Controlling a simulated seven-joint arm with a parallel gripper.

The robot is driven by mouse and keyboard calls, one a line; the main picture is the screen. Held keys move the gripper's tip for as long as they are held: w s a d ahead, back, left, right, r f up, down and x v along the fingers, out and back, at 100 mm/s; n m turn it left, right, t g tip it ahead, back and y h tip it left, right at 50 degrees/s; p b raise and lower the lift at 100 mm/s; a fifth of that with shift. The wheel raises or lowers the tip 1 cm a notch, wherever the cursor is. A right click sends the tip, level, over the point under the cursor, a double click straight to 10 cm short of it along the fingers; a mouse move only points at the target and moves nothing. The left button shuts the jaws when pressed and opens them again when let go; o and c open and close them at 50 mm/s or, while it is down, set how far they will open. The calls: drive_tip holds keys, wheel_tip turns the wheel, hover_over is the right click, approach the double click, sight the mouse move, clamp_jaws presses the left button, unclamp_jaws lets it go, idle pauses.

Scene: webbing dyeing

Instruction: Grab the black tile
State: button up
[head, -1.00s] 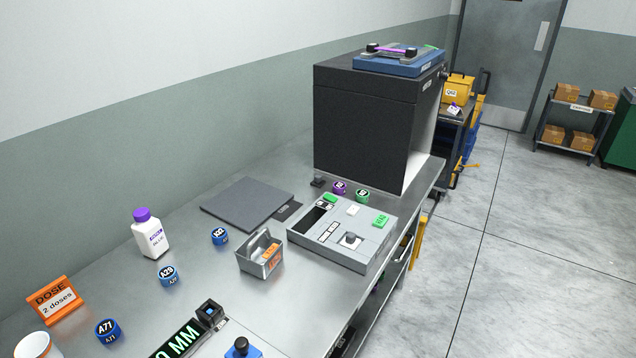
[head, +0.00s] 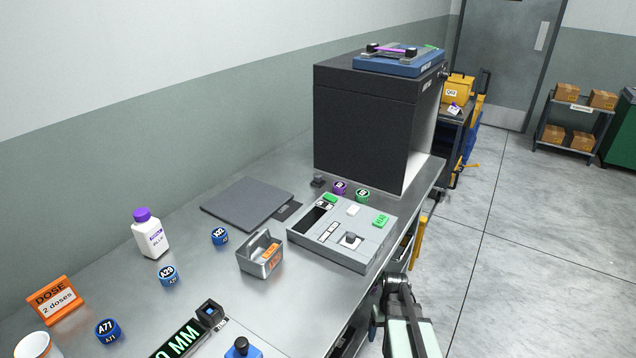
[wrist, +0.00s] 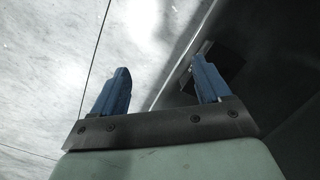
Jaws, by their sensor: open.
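A black flat square (wrist: 222,66), which may be the black tile, shows in the wrist view beyond my right finger and partly behind it. In the head view, a thin dark piece (head: 288,211) lies at the right edge of a dark grey slab (head: 248,203); I cannot tell whether it is a tile. My gripper (wrist: 161,72) is open and empty, with its two blue fingers apart. In the head view my gripper (head: 398,284) is low at the right side of the bench, beside its edge, apart from the bench-top items.
A grey device (head: 372,255) with buttons and a metal bin (head: 260,256) stand near the bench edge. A large black cabinet (head: 362,125) stands at the back. Blue pots and a white bottle (head: 150,238) are at left.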

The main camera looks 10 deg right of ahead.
drive_tip(key=w+d+r+t, duration=0.2)
drive_tip(key=w+d+r, duration=0.2)
drive_tip(key=d+r, duration=0.45)
drive_tip(key=w+d+r+t, duration=0.1)
drive_tip(key=w+d+r, duration=0.3)
drive_tip(key=d+r, duration=0.5)
drive_tip(key=d+r+t, duration=0.1)
drive_tip(key=d+r, duration=0.2)
drive_tip(key=r, duration=0.5)
drive_tip(key=d+r+t, duration=0.1)
drive_tip(key=d+r, duration=0.2)
drive_tip(key=r, duration=0.5)
wheel_tip(320, 180, up, 11)
drive_tip(key=n+g+h, duration=0.1)
drive_tip(key=n+g, duration=0.2)
drive_tip(key=n, duration=0.7)
hover_over(318, 175)
wheel_tip(318, 175, down, 13)
drive_tip(key=shift+s+f, duration=0.15)
drive_tip(key=c, duration=1.2)
drive_tip(key=shift+o, duration=0.2)
